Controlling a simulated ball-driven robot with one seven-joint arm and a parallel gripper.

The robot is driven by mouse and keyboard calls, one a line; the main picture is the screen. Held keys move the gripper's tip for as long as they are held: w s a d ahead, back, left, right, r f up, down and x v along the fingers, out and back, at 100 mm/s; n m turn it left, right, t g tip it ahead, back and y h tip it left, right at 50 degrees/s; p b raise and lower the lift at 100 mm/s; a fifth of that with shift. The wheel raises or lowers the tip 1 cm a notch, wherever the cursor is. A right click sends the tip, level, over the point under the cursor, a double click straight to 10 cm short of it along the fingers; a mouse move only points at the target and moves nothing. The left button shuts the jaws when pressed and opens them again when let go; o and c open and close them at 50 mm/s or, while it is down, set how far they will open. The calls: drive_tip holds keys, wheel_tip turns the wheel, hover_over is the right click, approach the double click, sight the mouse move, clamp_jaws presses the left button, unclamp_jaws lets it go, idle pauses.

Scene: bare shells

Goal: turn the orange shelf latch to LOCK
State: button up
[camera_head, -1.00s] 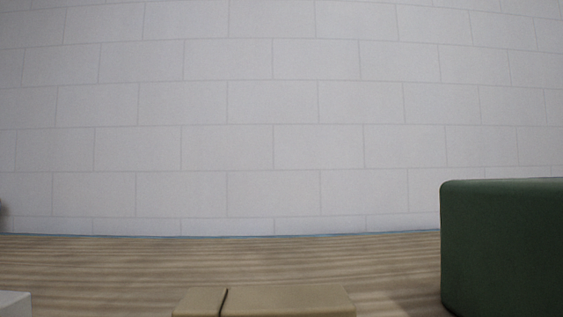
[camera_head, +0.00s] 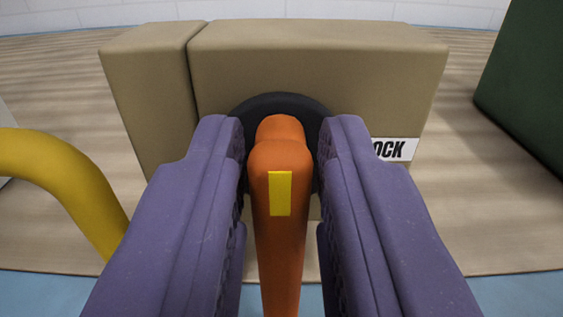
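The orange shelf latch (camera_head: 279,225) is a handle with a yellow mark. It runs from a dark round mount on the tan box (camera_head: 315,65) down toward the bottom of the view. A white label (camera_head: 396,149) on the box, right of the mount, shows "OCK"; its left part is hidden by my gripper. My gripper (camera_head: 280,150) has purple fingers on both sides of the latch. Gaps show between the latch and the lower parts of both fingers, so it is open around the latch.
A yellow curved bar (camera_head: 65,165) stands close on the left, beside the left finger. A dark green block (camera_head: 525,90) is at the right. The wood-look surface (camera_head: 505,215) is bare right of the tan box, with a blue area (camera_head: 525,295) in front.

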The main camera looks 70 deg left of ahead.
clamp_jaws()
drive_tip(key=shift+m, duration=0.4)
drive_tip(key=m+b, duration=0.2)
drive_tip(key=shift+w+f+m, duration=0.1)
drive_tip(key=shift+w+m, duration=0.05)
drive_tip(key=shift+m, duration=0.25)
drive_tip(key=m+b, duration=0.1)
drive_tip(key=m, duration=0.3)
drive_tip(key=shift+w+d, duration=0.15)
drive_tip(key=m, duration=1)
drive_tip(key=shift+w+f, duration=0.15)
drive_tip(key=shift+f, duration=0.25)
drive_tip(key=shift+m, duration=0.4)
drive_tip(key=shift+o, duration=2.1)
unclamp_jaws()
